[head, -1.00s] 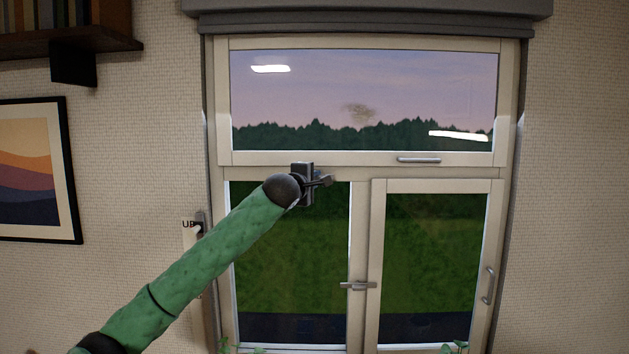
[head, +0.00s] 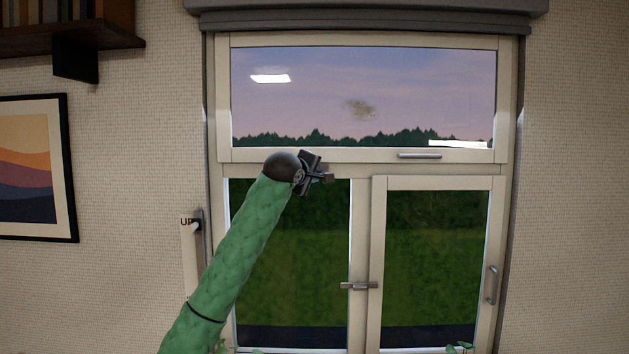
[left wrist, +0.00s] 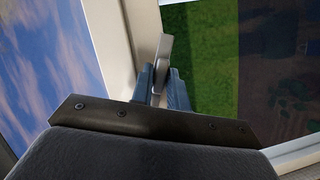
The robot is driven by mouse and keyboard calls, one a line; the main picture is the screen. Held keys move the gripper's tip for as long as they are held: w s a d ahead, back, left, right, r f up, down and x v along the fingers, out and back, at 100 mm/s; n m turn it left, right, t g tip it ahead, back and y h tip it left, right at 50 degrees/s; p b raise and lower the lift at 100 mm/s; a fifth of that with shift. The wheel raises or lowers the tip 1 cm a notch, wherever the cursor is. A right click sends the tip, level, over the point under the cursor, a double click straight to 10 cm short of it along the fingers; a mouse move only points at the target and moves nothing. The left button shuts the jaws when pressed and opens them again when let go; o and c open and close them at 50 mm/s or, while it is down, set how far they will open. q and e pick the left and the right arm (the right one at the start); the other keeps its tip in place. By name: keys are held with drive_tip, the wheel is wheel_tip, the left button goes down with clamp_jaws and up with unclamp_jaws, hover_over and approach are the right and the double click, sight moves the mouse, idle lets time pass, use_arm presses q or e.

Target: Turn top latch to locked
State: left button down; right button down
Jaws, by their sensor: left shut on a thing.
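My left gripper (head: 326,177) is at the crossbar below the upper window pane, left of centre. In the left wrist view, its blue fingertips (left wrist: 165,88) are shut on a small grey metal lever, the top latch (left wrist: 162,55), beside the cream frame. The latch's free end sticks out past the fingers. In the head view the gripper hides most or all of it, and its exact angle is hard to tell. My right gripper is not in view.
A bar handle (head: 419,156) sits on the upper sash, right of my gripper. A lower latch (head: 358,286) is on the middle post. A pull handle (head: 492,285) is on the right casement. A lever marked UP (head: 196,225) is on the left wall, near my arm.

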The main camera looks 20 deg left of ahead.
use_arm(q)
drive_tip(key=m+g+y, duration=0.1)
drive_tip(key=m, duration=0.2)
drive_tip(key=m+g+y, duration=0.1)
drive_tip(key=m+y, duration=0.1)
drive_tip(key=m, duration=0.1)
drive_tip(key=m+g+y, duration=0.1)
drive_tip(key=m, duration=0.2)
drive_tip(key=shift+w+d+y, duration=0.1)
drive_tip(key=shift+d+y, duration=0.2)
drive_tip(key=shift+y, duration=0.1)
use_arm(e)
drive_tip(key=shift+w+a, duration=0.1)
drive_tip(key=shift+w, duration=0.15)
use_arm(q)
drive_tip(key=shift+m+g, duration=0.3)
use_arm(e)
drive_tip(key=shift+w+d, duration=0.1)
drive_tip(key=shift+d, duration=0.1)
